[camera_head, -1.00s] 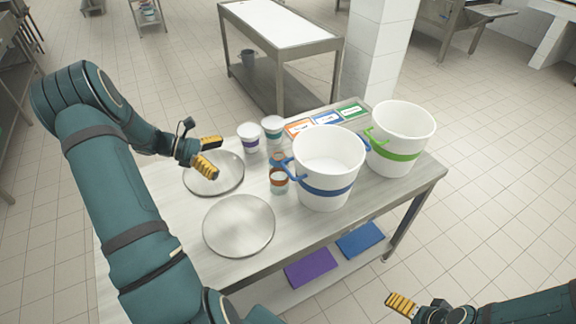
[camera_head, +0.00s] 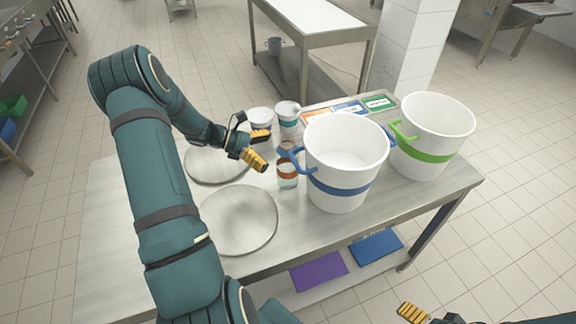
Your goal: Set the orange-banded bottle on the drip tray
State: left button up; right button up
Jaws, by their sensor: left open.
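The orange-banded bottle (camera_head: 288,181) is small and clear, and stands upright on the steel table, just left of the blue-banded bucket. Two round steel plates lie at left, a near one (camera_head: 238,222) and a far one (camera_head: 212,168) partly behind my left gripper; I cannot tell which is the drip tray. My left gripper (camera_head: 265,148) is open and empty, above and left of the bottle, apart from it. My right gripper (camera_head: 412,313) is cut by the bottom edge.
The blue-banded bucket (camera_head: 343,188) and green-banded bucket (camera_head: 428,158) stand at right, handles out. Two white tubs, purple-banded (camera_head: 260,116) and teal-banded (camera_head: 288,113), stand behind my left gripper. Coloured cards (camera_head: 347,107) lie at the back. The table's left front (camera_head: 125,260) is clear.

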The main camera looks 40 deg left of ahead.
aim_at(287, 158)
pick_arm(q)
jog(key=shift+d+x, duration=0.2)
jog(key=shift+x, duration=2.95)
jog(key=shift+s+r, duration=0.1)
jog(key=shift+s, duration=0.15)
jog(key=c, duration=1.1)
